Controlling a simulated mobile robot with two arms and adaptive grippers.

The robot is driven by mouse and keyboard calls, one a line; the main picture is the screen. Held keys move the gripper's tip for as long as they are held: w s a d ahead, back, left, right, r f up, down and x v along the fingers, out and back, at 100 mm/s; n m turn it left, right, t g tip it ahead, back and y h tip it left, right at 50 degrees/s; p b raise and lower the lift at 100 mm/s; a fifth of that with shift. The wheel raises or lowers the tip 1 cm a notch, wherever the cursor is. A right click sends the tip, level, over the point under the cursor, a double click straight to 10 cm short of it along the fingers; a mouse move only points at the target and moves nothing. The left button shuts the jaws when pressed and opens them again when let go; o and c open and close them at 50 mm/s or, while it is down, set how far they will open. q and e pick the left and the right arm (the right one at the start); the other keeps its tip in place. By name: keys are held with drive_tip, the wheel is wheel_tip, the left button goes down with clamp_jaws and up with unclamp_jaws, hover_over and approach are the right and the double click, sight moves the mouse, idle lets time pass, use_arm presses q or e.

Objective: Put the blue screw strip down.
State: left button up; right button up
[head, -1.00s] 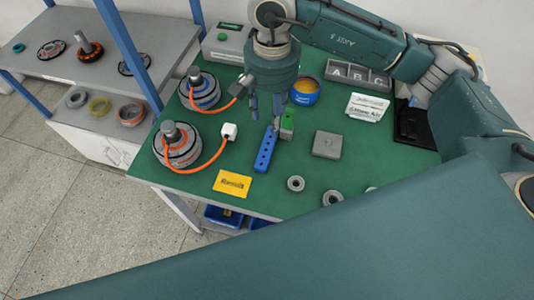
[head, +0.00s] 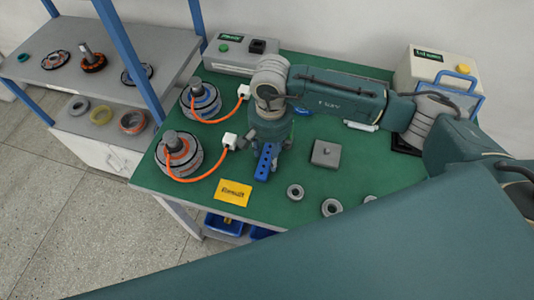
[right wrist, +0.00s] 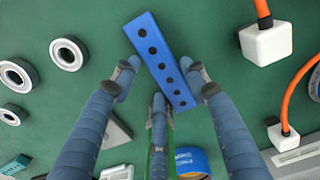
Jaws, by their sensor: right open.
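The blue screw strip (head: 263,164) is a flat bar with a row of dark holes, and it appears to lie on the green table top. My right gripper (head: 268,145) is directly above its far end and hides that end in the head view. In the right wrist view the fingers of the right gripper (right wrist: 164,76) are spread open, with the strip (right wrist: 160,60) showing between and beyond their tips. Whether a fingertip touches it I cannot tell. My left gripper is out of view.
A yellow card (head: 233,192) lies front left of the strip. Two hub motors (head: 178,155) with orange cables and white connectors (head: 229,141) stand to the left. A grey block (head: 326,153) and several rings (head: 295,191) lie to the right. Bare table separates these.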

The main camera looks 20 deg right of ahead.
drive_tip(key=shift+f, duration=0.25)
drive_tip(key=c, duration=1)
drive_tip(key=shift+o, duration=0.2)
drive_tip(key=shift+r, duration=0.1)
wheel_tip(320, 180, up, 19)
drive_tip(key=b, duration=0.3)
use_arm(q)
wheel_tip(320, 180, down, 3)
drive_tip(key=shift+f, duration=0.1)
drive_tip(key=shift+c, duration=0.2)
use_arm(e)
drive_tip(key=s+d+f+n, duration=0.4)
drive_tip(key=s+f+n, duration=0.1)
drive_tip(key=s, duration=0.3)
drive_tip(key=shift+d+f+n, duration=0.15)
drive_tip(key=shift+f+n, duration=0.1)
drive_tip(key=shift+n, duration=0.65)
